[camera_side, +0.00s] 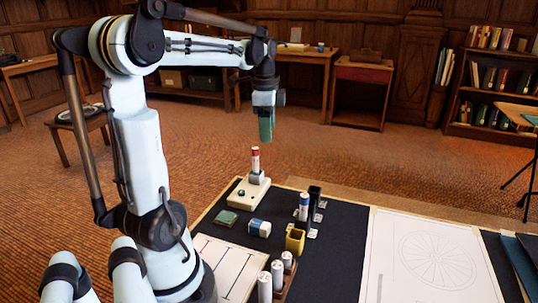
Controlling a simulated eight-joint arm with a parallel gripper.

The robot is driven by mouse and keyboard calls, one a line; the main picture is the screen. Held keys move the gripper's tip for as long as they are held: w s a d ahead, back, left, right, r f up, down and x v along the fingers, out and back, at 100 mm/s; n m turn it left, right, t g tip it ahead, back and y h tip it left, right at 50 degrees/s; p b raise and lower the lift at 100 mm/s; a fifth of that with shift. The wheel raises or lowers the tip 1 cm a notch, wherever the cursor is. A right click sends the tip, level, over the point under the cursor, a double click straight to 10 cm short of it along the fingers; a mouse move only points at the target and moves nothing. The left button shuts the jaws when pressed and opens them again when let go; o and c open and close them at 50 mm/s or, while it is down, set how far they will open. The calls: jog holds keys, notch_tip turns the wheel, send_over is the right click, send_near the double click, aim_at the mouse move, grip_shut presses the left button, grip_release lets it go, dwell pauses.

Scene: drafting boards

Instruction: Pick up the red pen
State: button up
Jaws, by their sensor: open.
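A short upright piece with a red upper part (255,153) and a white lower part, which looks like the red pen, stands in a grey holder on a cream base (248,191). It is near the back left of the dark board (350,240). My gripper (265,136), with teal fingers, points down above the red-topped piece and slightly to its right. It is empty and apart from the piece. The gap between the fingers is hard to see from this side.
On the board are a green block (226,218), a blue-and-white box (259,228), a yellow cup (295,240), a blue-and-white upright cylinder (304,206), several white cylinders (265,287) and drawing sheets (436,262). The air around my gripper is clear.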

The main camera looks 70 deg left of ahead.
aim_at(255, 154)
jog(key=shift+m+g, duration=0.3)
jog(key=shift+m, duration=0.1)
jog(key=a, duration=0.1)
jog(key=s+a, duration=0.1)
jog(key=a, duration=0.2)
jog(key=shift+s+f, duration=0.1)
jog(key=shift+s, duration=0.15)
jog(key=shift+s+a+h, duration=0.15)
jog(key=shift+a+h, duration=0.15)
jog(key=shift+f, duration=0.35)
jog(key=shift+s+d+f, duration=0.1)
jog(key=shift+f, duration=5.6)
grip_shut()
jog(key=shift+r, duration=0.15)
